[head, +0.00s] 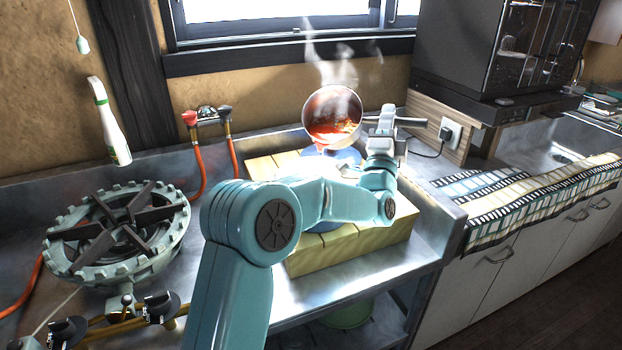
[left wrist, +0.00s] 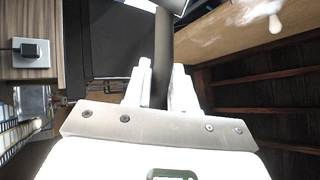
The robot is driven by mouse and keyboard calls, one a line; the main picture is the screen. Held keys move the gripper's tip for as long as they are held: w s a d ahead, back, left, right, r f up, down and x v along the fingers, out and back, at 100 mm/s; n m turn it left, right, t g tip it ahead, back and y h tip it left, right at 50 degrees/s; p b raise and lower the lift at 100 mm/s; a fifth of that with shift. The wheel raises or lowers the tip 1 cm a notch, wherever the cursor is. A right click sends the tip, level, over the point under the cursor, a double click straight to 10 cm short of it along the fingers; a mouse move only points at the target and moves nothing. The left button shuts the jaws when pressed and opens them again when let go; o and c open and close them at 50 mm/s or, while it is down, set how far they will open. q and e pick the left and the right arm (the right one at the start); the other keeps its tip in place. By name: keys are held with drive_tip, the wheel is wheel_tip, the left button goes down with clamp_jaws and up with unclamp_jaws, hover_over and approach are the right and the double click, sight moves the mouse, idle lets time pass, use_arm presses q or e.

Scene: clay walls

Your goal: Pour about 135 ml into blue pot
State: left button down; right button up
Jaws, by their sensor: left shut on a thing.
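A steaming saucepan (head: 350,102) with red, chunky contents is tilted in the air above the wooden board, its open mouth turned toward me. The red contents reach its lower lip; I cannot tell how much is running out. My left gripper (head: 386,125) is shut on the pan's dark handle (head: 412,122). In the left wrist view the handle (left wrist: 162,55) stands between the two pale fingers of this gripper (left wrist: 162,85). A blue piece, seemingly the blue pot (head: 348,156), shows just below the pan. My arm hides most of it, and its inside is not visible. My right gripper is out of view.
A wooden board (head: 345,248) lies on the metal counter under my arm. A dark oven (head: 490,50) and a patterned cloth (head: 530,200) are at the right.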

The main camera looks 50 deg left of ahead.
use_arm(q)
drive_tip(key=shift+r, duration=0.1)
drive_tip(key=shift+s+r, duration=0.15)
drive_tip(key=shift+s, duration=0.05)
idle(0.4)
